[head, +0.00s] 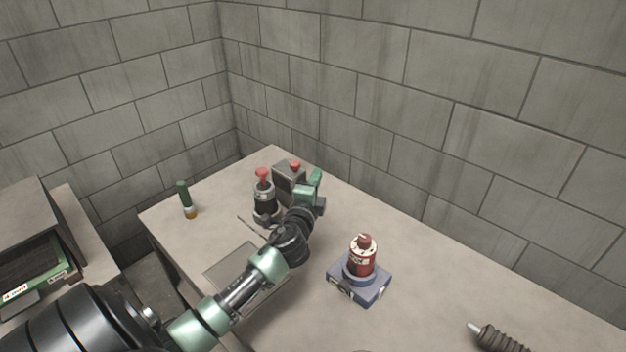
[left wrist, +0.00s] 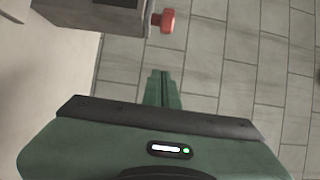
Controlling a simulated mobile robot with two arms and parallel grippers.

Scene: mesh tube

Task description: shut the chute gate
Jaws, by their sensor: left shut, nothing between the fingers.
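A grey box (head: 287,184) with a red knob (head: 295,166) stands at the far corner of the table. It may be the chute; I cannot make out which part is its gate. In the left wrist view the box (left wrist: 95,14) is at the top, with the red knob (left wrist: 164,20) sticking out from its right side. My left gripper (head: 317,177) is beside the box, on its right in the head view. In the left wrist view its green fingers (left wrist: 162,76) are together and empty, just below the knob and apart from it. My right gripper is not in view.
A dark bottle-like device with a red top (head: 263,196) stands left of the box. A red cylinder (head: 362,262) sits on a blue base (head: 358,286) at right. A green-capped item (head: 186,200) stands at left, a ribbed dark part (head: 497,338) lies front right. Block walls close off the back.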

